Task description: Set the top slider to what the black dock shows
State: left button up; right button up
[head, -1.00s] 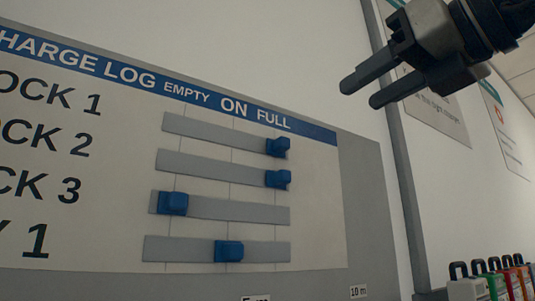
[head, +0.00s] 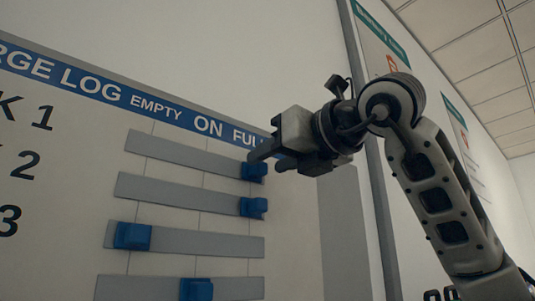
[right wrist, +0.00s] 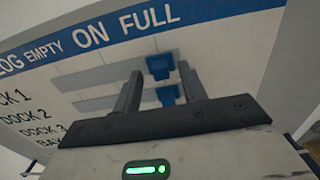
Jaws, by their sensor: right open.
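The top slider, a blue knob (head: 254,171), sits at the right end of its grey track (head: 185,156), under FULL on the charge log board. It also shows in the right wrist view (right wrist: 160,66). My right gripper (head: 268,160) is open in front of this knob and partly overlaps it in the head view. In the right wrist view the knob appears between the two fingertips; I cannot tell whether they touch it. The black dock is not in view, nor is my left gripper.
Below, a second blue knob (head: 253,207) is at its right end, a third (head: 132,236) near its left end, and a fourth (head: 196,289) near the middle. A grey post (head: 372,170) and wall posters (head: 381,40) are to the right.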

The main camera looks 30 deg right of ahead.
aim_at(205, 158)
jog(key=shift+w+a, duration=0.1)
jog(key=shift+w, duration=0.85)
jog(key=shift+c, duration=0.3)
grip_shut()
jog(key=shift+a, duration=0.25)
jog(key=a, duration=0.8)
jog(key=shift+s+b, duration=0.35)
jog(key=shift+o, duration=0.3)
grip_release()
jog(key=shift+s, duration=0.1)
